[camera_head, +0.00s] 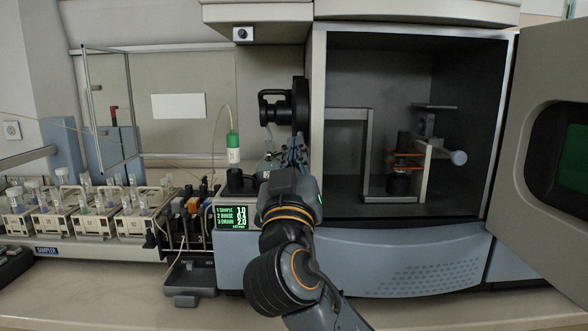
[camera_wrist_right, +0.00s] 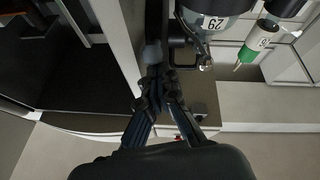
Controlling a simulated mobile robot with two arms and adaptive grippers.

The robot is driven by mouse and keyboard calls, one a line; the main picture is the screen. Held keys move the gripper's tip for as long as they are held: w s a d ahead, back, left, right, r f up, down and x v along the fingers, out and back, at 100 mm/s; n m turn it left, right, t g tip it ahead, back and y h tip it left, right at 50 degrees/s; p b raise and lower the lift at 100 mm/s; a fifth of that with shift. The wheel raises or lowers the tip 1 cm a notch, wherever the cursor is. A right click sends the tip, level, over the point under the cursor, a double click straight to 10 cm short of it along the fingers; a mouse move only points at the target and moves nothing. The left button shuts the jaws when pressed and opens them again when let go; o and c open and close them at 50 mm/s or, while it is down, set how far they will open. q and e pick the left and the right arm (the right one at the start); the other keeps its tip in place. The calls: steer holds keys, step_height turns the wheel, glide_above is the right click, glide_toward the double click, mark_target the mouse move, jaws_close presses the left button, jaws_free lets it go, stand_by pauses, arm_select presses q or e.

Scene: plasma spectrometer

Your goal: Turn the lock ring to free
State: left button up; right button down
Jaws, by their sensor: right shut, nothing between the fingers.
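A black round part with a squared loop handle (camera_head: 272,108) sits on the side of the instrument, left of the open chamber. I take it for the lock ring, but no marking confirms this. In the right wrist view a black loop handle (camera_wrist_right: 183,57) shows just right of my fingertips. My right gripper (camera_head: 290,156) is below the round part in the head view, fingers pointing away. The right wrist view shows its fingers (camera_wrist_right: 156,82) close together and empty. I cannot tell whether they touch the handle. My left gripper is in neither view.
The chamber (camera_head: 350,80) stands open, its door (camera_head: 540,90) swung right, with a bracket and coil inside. A green and white cylinder (camera_head: 233,150) with a tube stands left of my gripper. A display (camera_head: 231,217) and sampler racks (camera_head: 90,222) fill the left.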

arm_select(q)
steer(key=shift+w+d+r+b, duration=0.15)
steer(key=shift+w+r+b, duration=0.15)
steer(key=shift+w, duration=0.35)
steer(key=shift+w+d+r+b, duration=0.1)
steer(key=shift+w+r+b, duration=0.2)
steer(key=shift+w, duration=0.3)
arm_select(e)
steer(key=shift+f+t, duration=0.2)
steer(key=shift+t, duration=0.1)
steer(key=shift+d, duration=0.1)
